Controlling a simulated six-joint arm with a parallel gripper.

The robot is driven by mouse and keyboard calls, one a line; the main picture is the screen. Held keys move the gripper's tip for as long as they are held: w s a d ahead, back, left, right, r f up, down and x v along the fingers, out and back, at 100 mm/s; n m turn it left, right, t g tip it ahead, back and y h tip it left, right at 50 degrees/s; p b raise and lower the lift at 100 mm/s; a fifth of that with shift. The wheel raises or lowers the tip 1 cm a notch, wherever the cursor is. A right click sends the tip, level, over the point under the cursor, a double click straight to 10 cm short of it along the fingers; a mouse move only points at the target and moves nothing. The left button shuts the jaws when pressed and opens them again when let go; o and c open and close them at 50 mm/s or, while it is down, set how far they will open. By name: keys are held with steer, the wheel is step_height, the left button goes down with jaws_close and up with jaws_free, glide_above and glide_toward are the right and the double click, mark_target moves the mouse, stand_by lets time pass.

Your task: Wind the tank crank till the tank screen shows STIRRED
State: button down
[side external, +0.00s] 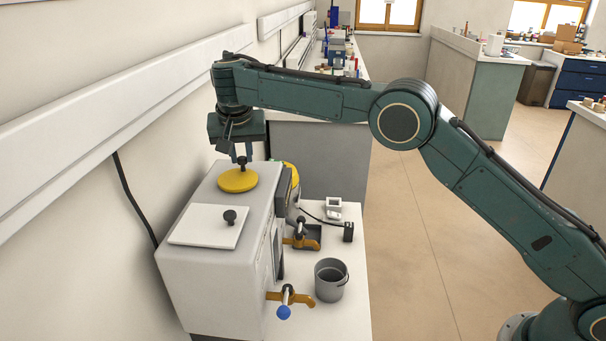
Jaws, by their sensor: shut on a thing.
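The tank (205,275) is a large pale box standing against the wall at the left. On its top is a yellow disc (238,181) with a dark upright handle, which looks like the crank. My gripper (242,158) points straight down over the disc and is shut on the crank's handle; the fingers partly hide it. A dark panel (284,186) at the tank's upper right edge may be the screen. It is seen nearly edge-on and no text on it can be read.
A white lid (207,226) with a dark knob lies on the tank top. Orange-handled taps (289,297) stick out from the tank's front above a white bench (345,320). A grey bucket (331,279) stands there. A cable (130,200) hangs on the wall.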

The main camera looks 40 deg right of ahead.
mark_target(254, 178)
steer(key=shift+s+m, duration=0.1)
steer(key=shift+m, duration=0.3)
stand_by(0.3)
steer(key=c, duration=1.3)
jaws_free()
steer(key=shift+n, duration=0.8)
steer(key=shift+w+a+n+t+y, duration=0.2)
steer(key=shift+n+y, duration=0.25)
steer(key=shift+n, duration=0.6)
steer(key=shift+w+a+n+t+y, duration=0.1)
steer(key=shift+w+n+t+y, duration=0.25)
steer(key=shift+n, duration=0.7)
steer(key=n, duration=0.1)
steer(key=n+y, duration=0.1)
steer(key=n, duration=0.1)
steer(key=shift+w+a, duration=0.1)
steer(key=shift+a, duration=0.15)
steer(key=n, duration=0.2)
steer(key=n+g+y, duration=0.1)
steer(key=shift+w+a+n+y, duration=0.1)
steer(key=shift+a+n+y, duration=0.2)
steer(key=shift+a+n, duration=0.1)
steer(key=v, duration=1.4)
steer(key=shift+d+f, duration=0.1)
